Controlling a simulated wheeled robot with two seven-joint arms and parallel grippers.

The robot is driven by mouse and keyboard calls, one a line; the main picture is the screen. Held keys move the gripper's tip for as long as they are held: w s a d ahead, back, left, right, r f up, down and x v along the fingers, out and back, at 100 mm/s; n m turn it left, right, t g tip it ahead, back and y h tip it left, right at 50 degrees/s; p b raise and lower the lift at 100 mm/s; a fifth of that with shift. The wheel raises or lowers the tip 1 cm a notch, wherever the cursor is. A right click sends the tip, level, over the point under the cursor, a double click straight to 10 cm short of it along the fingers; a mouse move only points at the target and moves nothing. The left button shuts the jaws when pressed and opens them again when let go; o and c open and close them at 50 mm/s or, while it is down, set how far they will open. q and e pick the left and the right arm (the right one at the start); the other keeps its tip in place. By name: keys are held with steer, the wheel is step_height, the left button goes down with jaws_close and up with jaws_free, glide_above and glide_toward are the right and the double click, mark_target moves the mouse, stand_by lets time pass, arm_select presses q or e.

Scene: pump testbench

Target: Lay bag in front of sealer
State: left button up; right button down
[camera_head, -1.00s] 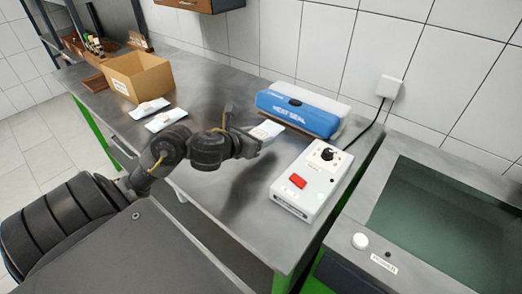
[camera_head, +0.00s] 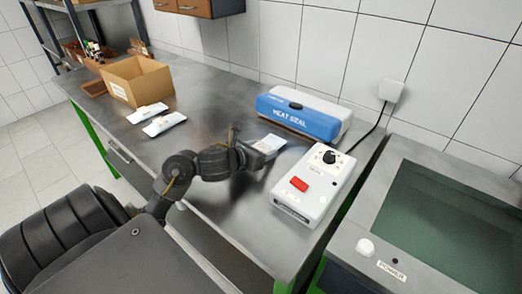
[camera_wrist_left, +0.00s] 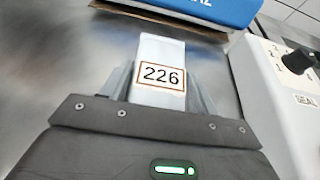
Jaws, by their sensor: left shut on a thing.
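A small white bag labelled 226 (camera_wrist_left: 160,75) is between the fingers of my left gripper (camera_wrist_left: 160,95), which is shut on it. In the head view the bag (camera_head: 274,143) shows just past the left gripper (camera_head: 264,148), in front of the sealer. The blue and white heat sealer (camera_head: 300,115) stands against the wall, and its blue front (camera_wrist_left: 215,10) shows at the top of the wrist view. Whether the bag touches the table cannot be told. The right gripper is out of view.
A white control box (camera_head: 312,185) with a knob and red switch stands right of the bag. Two more white bags (camera_head: 164,124) lie on the metal table (camera_head: 215,95), near a cardboard box (camera_head: 137,80). A basin (camera_head: 450,220) is at right.

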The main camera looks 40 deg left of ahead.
arm_select(q)
steer(key=shift+f, duration=0.15)
steer(key=o, duration=1.2)
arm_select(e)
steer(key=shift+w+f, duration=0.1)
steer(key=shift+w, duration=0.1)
arm_select(q)
steer(key=shift+s+r, duration=0.15)
steer(key=shift+r, duration=0.15)
steer(key=p+v, duration=0.2)
steer(key=v, duration=0.4)
steer(key=shift+s+d+r+p, duration=0.1)
steer(key=shift+s+r+p, duration=0.1)
steer(key=shift+r+p, duration=0.1)
steer(key=p+v, duration=0.4)
steer(key=p, duration=0.1)
steer(key=shift+s+r, duration=0.1)
steer(key=shift+s, duration=0.45)
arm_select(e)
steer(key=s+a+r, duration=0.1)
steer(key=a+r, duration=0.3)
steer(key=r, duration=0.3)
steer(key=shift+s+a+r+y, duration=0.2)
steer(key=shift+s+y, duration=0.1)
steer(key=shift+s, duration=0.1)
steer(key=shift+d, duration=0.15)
